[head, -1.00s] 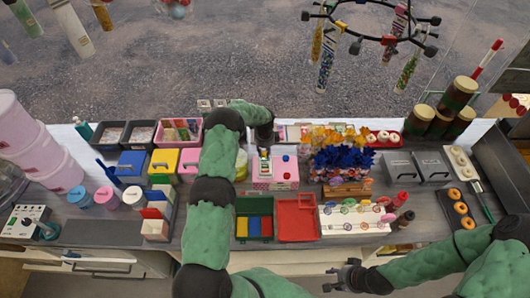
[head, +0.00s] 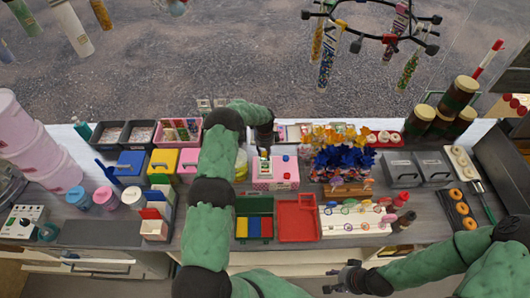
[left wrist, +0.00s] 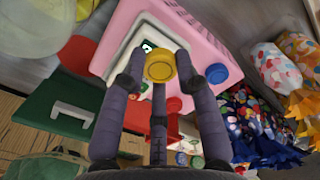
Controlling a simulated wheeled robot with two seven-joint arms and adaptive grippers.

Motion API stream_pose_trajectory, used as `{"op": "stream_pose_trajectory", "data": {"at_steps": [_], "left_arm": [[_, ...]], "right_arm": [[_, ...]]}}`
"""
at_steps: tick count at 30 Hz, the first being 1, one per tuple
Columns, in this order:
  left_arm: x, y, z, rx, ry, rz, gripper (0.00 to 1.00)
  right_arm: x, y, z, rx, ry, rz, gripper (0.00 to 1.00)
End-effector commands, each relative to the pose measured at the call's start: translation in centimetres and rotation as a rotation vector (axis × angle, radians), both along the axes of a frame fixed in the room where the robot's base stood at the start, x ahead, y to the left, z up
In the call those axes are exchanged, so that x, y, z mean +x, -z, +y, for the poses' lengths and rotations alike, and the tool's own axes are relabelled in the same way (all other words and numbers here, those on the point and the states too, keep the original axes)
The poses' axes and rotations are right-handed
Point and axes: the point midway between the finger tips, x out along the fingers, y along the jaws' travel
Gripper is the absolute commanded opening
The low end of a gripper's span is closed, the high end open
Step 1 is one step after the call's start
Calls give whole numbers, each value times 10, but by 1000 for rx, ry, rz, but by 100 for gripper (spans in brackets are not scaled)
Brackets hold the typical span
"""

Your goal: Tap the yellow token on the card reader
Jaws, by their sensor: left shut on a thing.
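The yellow token (left wrist: 160,66) is a round disc held between the fingertips of my left gripper (left wrist: 164,72) in the left wrist view. That gripper (head: 264,151) shows small in the head view, at the pink box. The card reader (left wrist: 128,50) looks like the white panel with a small dark and green display on the pink box (left wrist: 186,34). The token overlaps the panel's edge in the left wrist view; I cannot tell whether they touch. In the head view the gripper and arm hide part of this area. My right gripper (head: 343,277) looks open and empty in front of the counter.
A blue button (left wrist: 217,73) and a red one (left wrist: 173,104) sit on the pink box. A green tray (head: 254,208) and a red tray (head: 297,235) lie in front. Blue and orange wrapped sweets (head: 341,160) stand right of the box. A hanging ring (head: 370,36) is above.

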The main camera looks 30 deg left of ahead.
Motion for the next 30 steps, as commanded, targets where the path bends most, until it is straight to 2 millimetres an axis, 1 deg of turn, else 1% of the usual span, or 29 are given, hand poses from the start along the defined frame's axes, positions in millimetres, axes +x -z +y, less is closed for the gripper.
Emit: {"op": "stream_pose_trajectory", "data": {"at_steps": [8,30], "left_arm": [[1,-3,-1,0,0,-1,14],[20,-69,-32,0,0,-2,14]], "right_arm": [[0,0,0,0,0,0,40],[0,-5,0,0,0,0,40]]}}
